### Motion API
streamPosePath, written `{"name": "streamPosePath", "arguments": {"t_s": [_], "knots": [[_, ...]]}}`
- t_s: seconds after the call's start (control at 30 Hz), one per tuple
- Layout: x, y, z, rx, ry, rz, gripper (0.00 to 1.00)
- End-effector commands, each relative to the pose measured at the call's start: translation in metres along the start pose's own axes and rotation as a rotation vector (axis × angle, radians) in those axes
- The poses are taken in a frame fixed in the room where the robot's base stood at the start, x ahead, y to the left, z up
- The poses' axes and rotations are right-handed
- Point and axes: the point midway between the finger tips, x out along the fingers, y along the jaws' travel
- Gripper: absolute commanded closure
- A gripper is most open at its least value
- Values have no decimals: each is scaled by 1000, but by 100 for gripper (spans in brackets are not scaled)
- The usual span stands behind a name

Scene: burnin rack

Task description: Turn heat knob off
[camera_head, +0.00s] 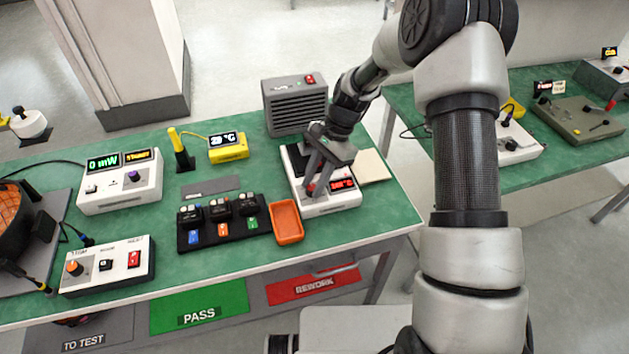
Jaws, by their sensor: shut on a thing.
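The white heater unit (340,202) with a black top plate and a red lit display (342,184) stands near the right end of the green bench. The display's digits are too small to read surely. My gripper (314,187) points down at the front of this unit, left of the display. Its fingers are shut on the heat knob, which they mostly hide. A small bit of red shows at the fingertips. I cannot tell which way the knob points.
An orange tray (287,222) stands just left of the heater, beside a black fixture (248,235) with several sockets. A grey fan box (295,108) stands behind. A yellow thermometer (228,148) sits back left. A beige pad (373,165) lies right of the heater.

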Motion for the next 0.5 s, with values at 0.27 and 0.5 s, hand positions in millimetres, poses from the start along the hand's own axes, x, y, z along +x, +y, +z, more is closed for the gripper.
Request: {"name": "streamPosePath", "arguments": {"t_s": [0.27,0.5], "knots": [[0,-4,0,-243,-10,98,98],[0,-5,0,-454,-21,185,98]]}}
